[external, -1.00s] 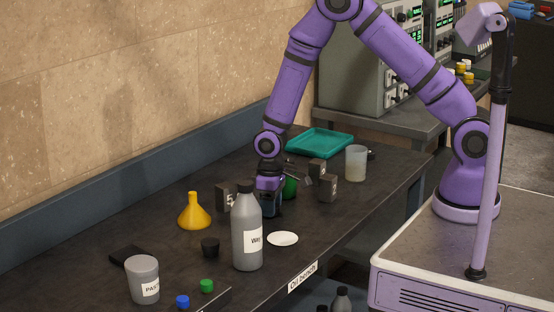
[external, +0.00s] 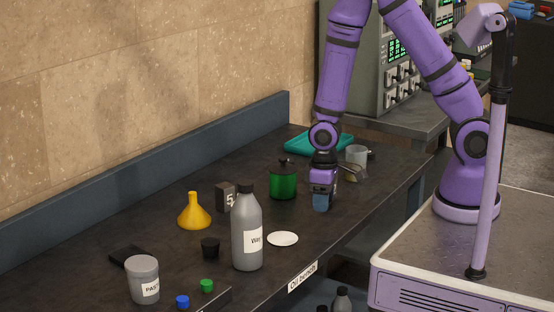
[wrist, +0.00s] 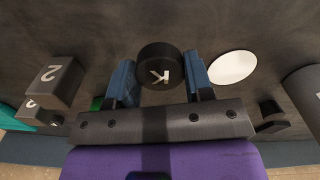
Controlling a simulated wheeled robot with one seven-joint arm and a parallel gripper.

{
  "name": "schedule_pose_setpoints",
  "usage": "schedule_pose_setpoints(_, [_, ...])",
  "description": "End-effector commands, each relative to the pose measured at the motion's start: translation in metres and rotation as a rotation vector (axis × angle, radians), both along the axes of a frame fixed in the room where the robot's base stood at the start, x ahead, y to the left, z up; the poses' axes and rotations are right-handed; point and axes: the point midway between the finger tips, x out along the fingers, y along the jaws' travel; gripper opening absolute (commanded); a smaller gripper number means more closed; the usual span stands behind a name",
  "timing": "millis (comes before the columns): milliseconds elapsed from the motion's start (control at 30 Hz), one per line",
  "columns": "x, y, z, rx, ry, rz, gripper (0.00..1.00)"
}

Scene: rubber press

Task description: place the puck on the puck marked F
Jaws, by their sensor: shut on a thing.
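In the wrist view a round black puck (wrist: 160,64) with a white K on its face sits between the two blue fingers of my gripper (wrist: 161,80). The gripper is shut on it. I cannot make out any puck marked F in either view.
The green pot (external: 283,183) stands left of my gripper. A white saucer (external: 283,239), grey bottle (external: 247,235), yellow funnel (external: 194,212) and block marked 5 (external: 224,197) are further left. A block marked 2 (wrist: 51,80) shows in the wrist view. A teal tray (external: 300,146) lies behind.

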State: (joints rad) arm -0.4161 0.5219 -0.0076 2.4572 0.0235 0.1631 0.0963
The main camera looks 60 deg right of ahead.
Motion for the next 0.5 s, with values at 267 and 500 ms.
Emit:
schedule_pose_setpoints(267, [-0.013,-0.002,0.018,0.002,-0.005,0.000,0.24])
schedule_pose_setpoints(500, [-0.013,-0.002,0.064,0.003,-0.005,0.000,0.24])
